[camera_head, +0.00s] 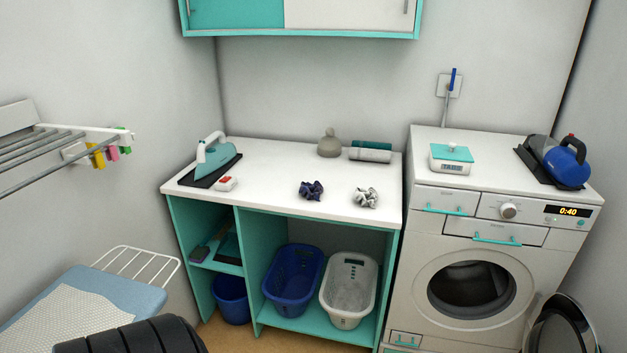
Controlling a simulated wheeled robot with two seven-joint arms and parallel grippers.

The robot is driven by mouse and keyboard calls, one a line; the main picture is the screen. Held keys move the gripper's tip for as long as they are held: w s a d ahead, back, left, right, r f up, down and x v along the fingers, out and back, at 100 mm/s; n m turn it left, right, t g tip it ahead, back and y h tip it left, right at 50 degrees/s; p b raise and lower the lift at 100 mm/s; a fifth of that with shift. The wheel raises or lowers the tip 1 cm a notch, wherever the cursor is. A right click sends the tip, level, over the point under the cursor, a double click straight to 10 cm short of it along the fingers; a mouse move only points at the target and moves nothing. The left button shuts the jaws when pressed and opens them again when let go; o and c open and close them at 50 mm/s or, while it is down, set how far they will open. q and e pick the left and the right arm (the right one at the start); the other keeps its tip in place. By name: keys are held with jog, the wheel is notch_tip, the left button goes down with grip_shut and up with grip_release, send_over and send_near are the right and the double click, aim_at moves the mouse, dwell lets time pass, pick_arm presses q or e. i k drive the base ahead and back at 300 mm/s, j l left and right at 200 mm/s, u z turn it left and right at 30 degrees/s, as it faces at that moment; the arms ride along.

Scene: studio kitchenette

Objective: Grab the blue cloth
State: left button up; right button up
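A small crumpled dark blue cloth (311,190) lies on the white countertop (270,205), near its front edge and around the middle. A crumpled whitish-grey cloth (366,198) lies to its right, apart from it. Neither of my grippers is in view. Nothing touches or covers the blue cloth.
A grey sack (330,144) and rolls (371,150) are behind. Baskets (293,280) stand below. The washer (450,270) is at right; an ironing board (125,292) is at lower left.

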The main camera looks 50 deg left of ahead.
aim_at(314, 190)
jog(key=u, duration=1.6)
jog(key=i+l+u, duration=0.15)
jog(key=i+l, duration=0.65)
